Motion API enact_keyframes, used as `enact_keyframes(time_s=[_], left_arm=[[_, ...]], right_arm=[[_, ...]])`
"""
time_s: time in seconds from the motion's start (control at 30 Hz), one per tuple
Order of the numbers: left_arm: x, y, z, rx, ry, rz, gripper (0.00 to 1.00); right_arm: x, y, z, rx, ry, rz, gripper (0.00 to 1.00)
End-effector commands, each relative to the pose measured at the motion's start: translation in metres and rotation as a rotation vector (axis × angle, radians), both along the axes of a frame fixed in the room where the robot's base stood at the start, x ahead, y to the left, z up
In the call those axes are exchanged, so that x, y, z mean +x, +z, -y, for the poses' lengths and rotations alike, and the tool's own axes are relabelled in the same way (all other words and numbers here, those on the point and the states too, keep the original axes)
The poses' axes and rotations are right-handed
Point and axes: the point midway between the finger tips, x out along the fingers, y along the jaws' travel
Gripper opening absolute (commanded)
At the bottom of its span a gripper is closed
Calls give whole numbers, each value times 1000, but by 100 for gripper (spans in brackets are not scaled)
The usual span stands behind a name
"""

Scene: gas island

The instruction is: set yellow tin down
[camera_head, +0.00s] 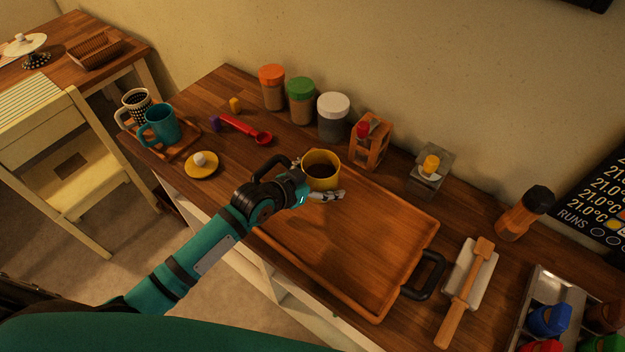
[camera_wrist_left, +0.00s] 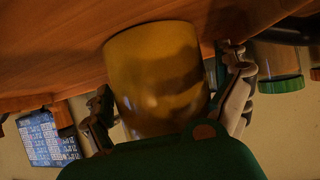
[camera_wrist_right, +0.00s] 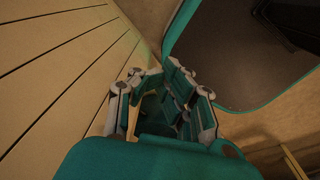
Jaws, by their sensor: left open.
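The yellow tin (camera_head: 321,181), with a dark opening at the top, stands upright at the far left corner of the brown wooden tray (camera_head: 375,316). My left gripper (camera_head: 318,196) is at the near side of the tin with its jaws open. In the left wrist view the tin (camera_wrist_left: 155,75) fills the space between the two spread fingers (camera_wrist_left: 168,100). Its base appears to meet the wooden surface; whether a finger touches its side is unclear. My right gripper (camera_wrist_right: 155,78) shows only in the right wrist view, with nothing visible between its fingers; how far they are apart is unclear.
Behind the tin stand jars with orange (camera_head: 271,73), green (camera_head: 299,86) and white (camera_head: 333,104) lids, and a wooden rack (camera_head: 374,148). The tray's middle is clear.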

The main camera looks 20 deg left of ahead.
Motion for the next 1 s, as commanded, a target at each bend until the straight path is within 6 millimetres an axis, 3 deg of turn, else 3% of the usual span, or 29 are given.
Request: enact_keyframes(time_s=[0.6,1.0], left_arm=[[-82,51,-48,1,0,0,100],[-91,58,-52,-2,0,0,100]], right_arm=[[1,-11,-1,0,0,2,0],[2,-12,-3,4,1,2,0]])
